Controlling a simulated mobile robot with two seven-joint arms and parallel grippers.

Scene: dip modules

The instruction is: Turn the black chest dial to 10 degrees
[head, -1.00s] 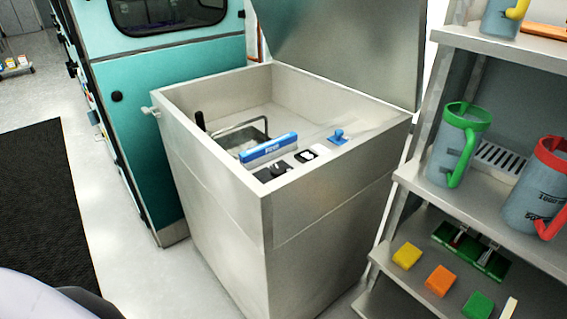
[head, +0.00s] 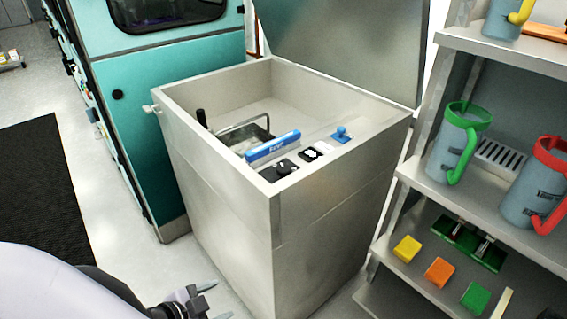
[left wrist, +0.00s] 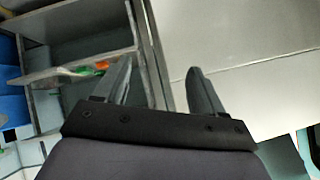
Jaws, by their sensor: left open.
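The grey metal chest (head: 235,215) stands in the middle of the head view with its lid (head: 340,45) raised. The black dial (head: 283,168) sits on a dark plate at the chest's near inner corner; its angle is too small to read. My left gripper (head: 222,302) is at the bottom of the head view, low in front of the chest and well apart from the dial. In the left wrist view its two fingers (left wrist: 158,88) are spread with nothing between them. My right gripper is not in view.
Beside the dial are a black-and-white switch (head: 311,154), a blue knob (head: 341,134) and a blue labelled bar (head: 272,147). A shelf (head: 420,180) with mugs and coloured blocks stands close on the right. A teal cabinet (head: 170,80) stands behind left. Floor is free at left.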

